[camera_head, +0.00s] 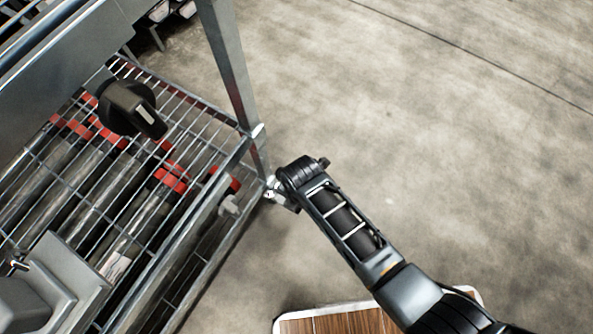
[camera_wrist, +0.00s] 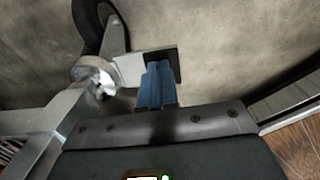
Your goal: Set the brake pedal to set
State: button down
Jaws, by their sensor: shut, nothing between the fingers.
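The brake pedal (camera_wrist: 130,69) shows in the wrist view as a grey plate with a dark end, sticking out to the right from a caster (camera_wrist: 90,22) with a black wheel. My gripper (camera_wrist: 157,68) has its blue fingers together and empty. The fingertips overlap the pedal's dark outer end in the picture; I cannot tell whether they touch it. Whether the pedal is raised or pressed is not clear. In the head view, my wrist is beside the lower corner of the rack, and the fingers and pedal are not clearly visible there.
The wire rack (camera_head: 195,225) on the left holds several grey tubes with red ends. Its upright post (camera_head: 232,75) stands close to my wrist. A black knob (camera_head: 130,108) is above the rack. A wooden board (camera_head: 335,322) lies at the bottom. Open concrete floor is on the right.

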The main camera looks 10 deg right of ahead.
jog(key=shift+s+d+f+y, duration=0.1)
jog(key=shift+y, duration=0.2)
jog(key=shift+s+d+f+t+y+p, duration=0.15)
jog(key=shift+f+t+y+p, duration=0.25)
jog(key=shift+t, duration=0.1)
jog(key=shift+s+d+f+t+y+b, duration=0.15)
jog(key=shift+f+t+y+b, duration=0.2)
jog(key=shift+f+t+y, duration=0.55)
jog(key=shift+d+f, duration=0.1)
jog(key=shift+f, duration=0.05)
